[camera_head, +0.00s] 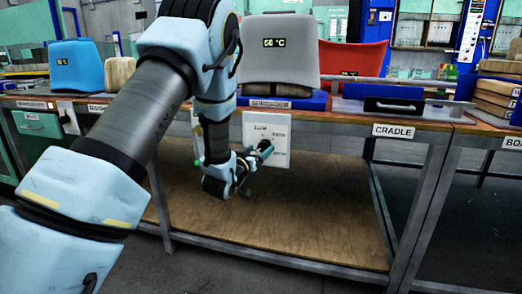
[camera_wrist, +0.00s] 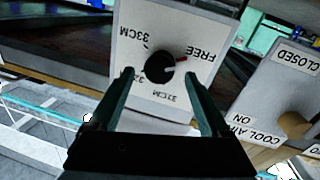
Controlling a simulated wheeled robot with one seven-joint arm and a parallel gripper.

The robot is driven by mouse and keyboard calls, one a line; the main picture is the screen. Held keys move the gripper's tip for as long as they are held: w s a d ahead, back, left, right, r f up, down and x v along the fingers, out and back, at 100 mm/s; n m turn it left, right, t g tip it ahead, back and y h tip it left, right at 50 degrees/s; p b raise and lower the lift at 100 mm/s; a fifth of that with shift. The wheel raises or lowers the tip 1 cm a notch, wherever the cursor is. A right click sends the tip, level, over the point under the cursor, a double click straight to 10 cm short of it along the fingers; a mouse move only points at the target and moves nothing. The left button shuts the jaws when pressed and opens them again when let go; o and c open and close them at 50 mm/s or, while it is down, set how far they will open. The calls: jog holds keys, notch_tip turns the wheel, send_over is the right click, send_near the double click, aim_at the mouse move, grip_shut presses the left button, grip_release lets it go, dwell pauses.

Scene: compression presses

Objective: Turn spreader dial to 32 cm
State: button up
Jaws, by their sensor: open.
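The spreader dial is a dark round knob (camera_wrist: 160,67) with a red pointer, on a pale square plate (camera_wrist: 130,30) hung at the front of the bench. The red pointer points right, towards the FREE side. My gripper (camera_wrist: 159,77) is open, its green fingers on either side of the knob's near edge; I cannot tell if they touch it. In the head view my gripper (camera_head: 265,150) partly covers the plate (camera_head: 282,132) and hides the knob.
A second panel (camera_wrist: 262,85) marked COOL AIR, ON and CLOSED stands close to the right in the wrist view. The bench edge marked CRADLE (camera_head: 394,131) runs above a wooden lower shelf (camera_head: 300,215).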

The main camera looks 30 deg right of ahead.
aim_at(264, 146)
jog(key=shift+x, duration=1.05)
grip_shut()
